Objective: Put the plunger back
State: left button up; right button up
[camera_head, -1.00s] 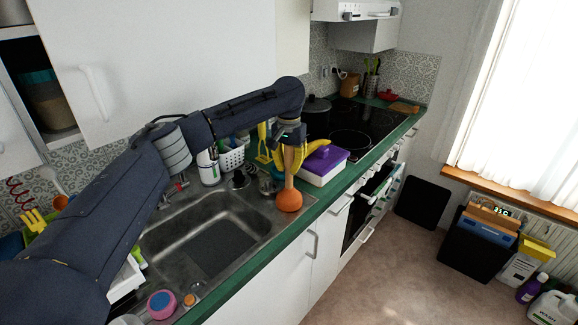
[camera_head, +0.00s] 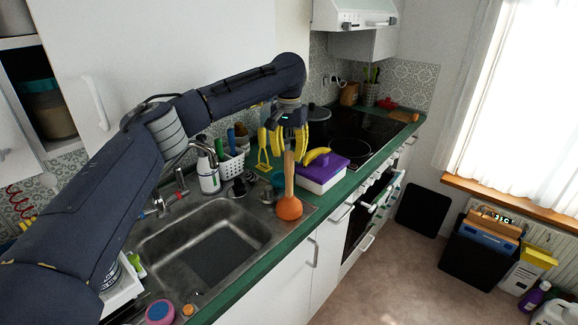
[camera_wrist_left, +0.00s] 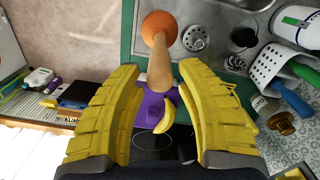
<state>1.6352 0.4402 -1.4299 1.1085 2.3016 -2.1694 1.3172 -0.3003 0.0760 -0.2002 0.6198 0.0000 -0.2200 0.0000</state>
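The plunger has an orange rubber cup and a wooden handle. In the head view the plunger (camera_head: 289,207) stands upright, cup down, on the sink's right rim by the green counter edge. My left gripper (camera_head: 287,150) is above it, its yellow fingers spread on either side of the handle's top. In the left wrist view the plunger (camera_wrist_left: 160,27) runs away from the camera between the fingers. The left gripper (camera_wrist_left: 160,70) is open there, with gaps beside the handle. My right gripper is not in view.
A purple-lidded white box (camera_head: 322,172) with a banana (camera_head: 315,155) on it is right of the plunger. A white utensil basket (camera_head: 231,166) and a soap bottle (camera_head: 208,172) stand behind the sink (camera_head: 205,245). The black stove (camera_head: 352,140) is farther back.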

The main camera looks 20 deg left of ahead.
pick_arm(q)
jog(key=shift+r, duration=2.15)
jog(key=o, duration=1.3)
jog(key=shift+r, duration=0.1)
jog(key=shift+r, duration=4.4)
